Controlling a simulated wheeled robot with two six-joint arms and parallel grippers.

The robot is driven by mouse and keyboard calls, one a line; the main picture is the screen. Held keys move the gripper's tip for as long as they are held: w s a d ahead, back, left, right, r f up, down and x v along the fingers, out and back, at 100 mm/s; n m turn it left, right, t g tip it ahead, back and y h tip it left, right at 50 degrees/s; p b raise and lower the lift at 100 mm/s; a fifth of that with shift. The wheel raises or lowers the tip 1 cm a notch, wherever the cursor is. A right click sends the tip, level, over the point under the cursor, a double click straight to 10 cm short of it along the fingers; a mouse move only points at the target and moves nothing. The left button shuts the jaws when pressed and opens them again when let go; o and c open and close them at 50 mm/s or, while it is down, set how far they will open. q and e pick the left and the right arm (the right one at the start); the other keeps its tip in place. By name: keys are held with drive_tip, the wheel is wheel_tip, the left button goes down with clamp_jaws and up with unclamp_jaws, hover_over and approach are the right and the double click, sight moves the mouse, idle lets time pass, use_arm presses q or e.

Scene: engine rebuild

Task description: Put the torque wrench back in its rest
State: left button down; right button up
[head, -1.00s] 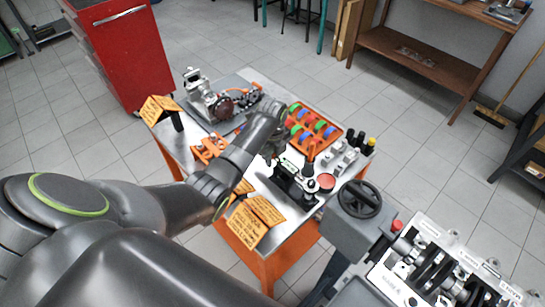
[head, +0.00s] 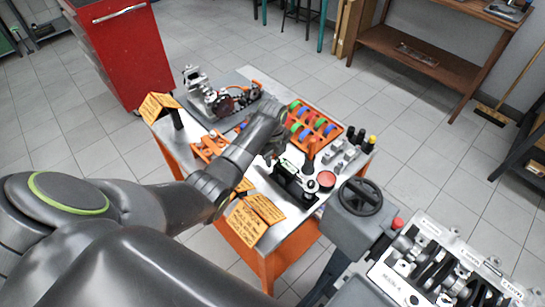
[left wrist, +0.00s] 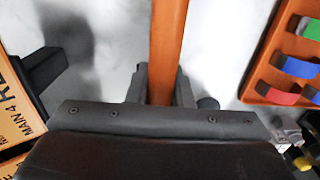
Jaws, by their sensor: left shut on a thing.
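The torque wrench shows in the left wrist view as a plain orange bar (left wrist: 168,45), running up the picture from between my left gripper's dark fingers (left wrist: 160,88). Those fingers are shut on it. The rest of the wrench is cut off or hidden by the gripper body. In the head view my left gripper (head: 268,158) is over the middle of the steel-topped cart, and my forearm hides much of what is under it. An orange forked holder (head: 209,147) stands left of my forearm; I cannot tell whether it is the wrench's rest. My right gripper is not in view.
An orange tray (head: 337,135) with coloured pieces lies right of the gripper. Orange signs (head: 248,222) stand at the front edge, and a mechanical assembly (head: 222,100) at the back. An engine block (head: 420,275) is at lower right.

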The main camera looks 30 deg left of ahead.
use_arm(q)
drive_tip(key=shift+f+b, duration=0.4)
drive_tip(key=shift+f, duration=0.35)
idle(0.3)
drive_tip(key=c, duration=1.5)
unclamp_jaws()
drive_tip(key=shift+r, duration=0.15)
drive_tip(key=shift+r+p, duration=1.3)
drive_tip(key=shift+p, duration=0.5)
drive_tip(key=o, duration=0.5)
drive_tip(key=shift+o, duration=0.2)
